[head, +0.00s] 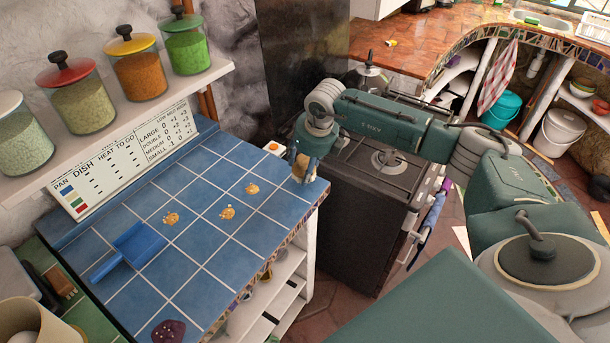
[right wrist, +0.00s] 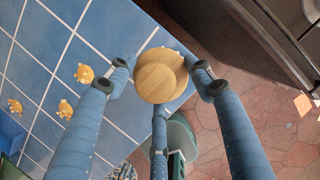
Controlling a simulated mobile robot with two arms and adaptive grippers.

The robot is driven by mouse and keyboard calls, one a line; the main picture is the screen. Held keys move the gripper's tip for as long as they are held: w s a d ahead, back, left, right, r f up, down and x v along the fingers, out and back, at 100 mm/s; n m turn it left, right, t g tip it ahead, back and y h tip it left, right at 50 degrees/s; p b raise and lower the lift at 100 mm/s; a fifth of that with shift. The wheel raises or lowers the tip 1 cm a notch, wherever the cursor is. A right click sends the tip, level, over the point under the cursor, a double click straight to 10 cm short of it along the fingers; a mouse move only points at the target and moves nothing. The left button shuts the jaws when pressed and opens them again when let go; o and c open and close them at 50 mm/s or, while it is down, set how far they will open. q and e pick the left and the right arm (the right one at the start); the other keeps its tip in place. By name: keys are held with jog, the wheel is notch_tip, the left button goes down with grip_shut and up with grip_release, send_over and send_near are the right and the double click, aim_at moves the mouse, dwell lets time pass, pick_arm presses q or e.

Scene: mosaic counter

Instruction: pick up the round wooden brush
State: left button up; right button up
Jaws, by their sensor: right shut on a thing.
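The round wooden brush (right wrist: 158,82) shows in the right wrist view as a pale wooden disc seen from above, between my right gripper's blue fingers. My right gripper (head: 301,170) is at the right corner of the blue tiled counter (head: 205,262) in the head view, pointing down. It is shut on the brush; the fingertips also show around it in the right wrist view (right wrist: 163,74). The brush's underside is hidden, and in the head view the gripper mostly covers it. I cannot tell whether it touches the tiles. My left gripper is not in view.
Orange-brown patches (head: 227,212) and a blue dustpan (head: 138,243) lie on the counter. A dark red speckled item (head: 168,331) is at its front edge. The stove (head: 365,190) stands right of the counter. Jars line a shelf above.

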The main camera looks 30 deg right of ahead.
notch_tip(320, 180, up, 17)
jog(key=b, duration=0.4)
jog(key=shift+f, duration=0.15)
jog(key=o, duration=0.6)
jog(key=c, duration=0.4)
notch_tip(320, 180, up, 7)
jog(key=p, duration=0.6)
send_over(305, 159)
jog(key=shift+f, duration=0.1)
